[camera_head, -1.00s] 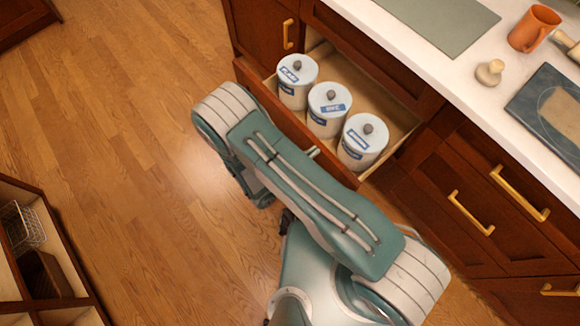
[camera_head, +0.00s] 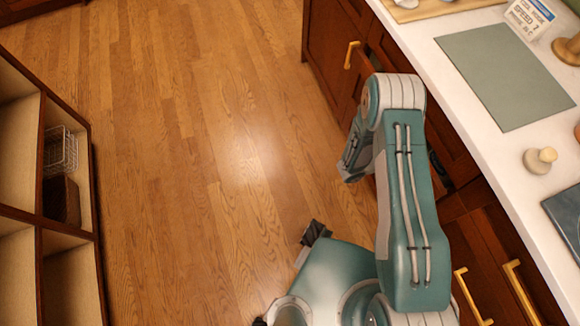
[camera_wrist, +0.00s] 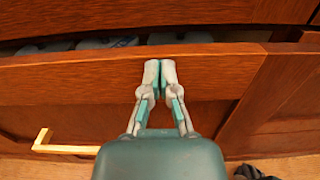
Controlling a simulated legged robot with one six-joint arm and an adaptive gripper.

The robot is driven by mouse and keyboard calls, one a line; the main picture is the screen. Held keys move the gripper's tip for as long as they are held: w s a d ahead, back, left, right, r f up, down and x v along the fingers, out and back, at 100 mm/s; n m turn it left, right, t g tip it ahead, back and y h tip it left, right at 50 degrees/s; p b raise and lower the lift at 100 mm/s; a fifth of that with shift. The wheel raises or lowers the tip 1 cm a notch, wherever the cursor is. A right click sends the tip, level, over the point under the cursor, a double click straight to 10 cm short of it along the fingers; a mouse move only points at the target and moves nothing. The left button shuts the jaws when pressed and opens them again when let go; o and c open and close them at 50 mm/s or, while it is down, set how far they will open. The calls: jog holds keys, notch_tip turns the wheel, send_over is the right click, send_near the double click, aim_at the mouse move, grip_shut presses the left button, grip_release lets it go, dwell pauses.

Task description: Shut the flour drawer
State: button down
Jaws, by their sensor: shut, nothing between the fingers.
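The flour drawer's wooden front (camera_wrist: 75,85) runs across the wrist view. A narrow dark gap lies behind it, with pale parts of the canisters (camera_wrist: 180,38) inside, so the drawer stands slightly open. My gripper (camera_wrist: 160,66) is shut and empty, its fingertips at the upper part of the drawer front; they look to be touching it. In the head view my arm covers most of the drawer, and the gripper is hidden behind it. The canister labels cannot be seen now.
A brass handle (camera_wrist: 62,146) shows below left in the wrist view. The white counter (camera_head: 440,105) holds a green mat (camera_head: 505,75) and a small wooden knob-like object (camera_head: 540,160). Open shelving (camera_head: 40,150) stands at the left. The wood floor (camera_head: 200,130) between is clear.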

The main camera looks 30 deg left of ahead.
jog(key=x, duration=0.4)
jog(key=shift+w+d, duration=0.2)
jog(key=shift+w, duration=0.05)
jog(key=shift+w+d, duration=0.1)
jog(key=shift+r, duration=0.1)
jog(key=v, duration=1.4)
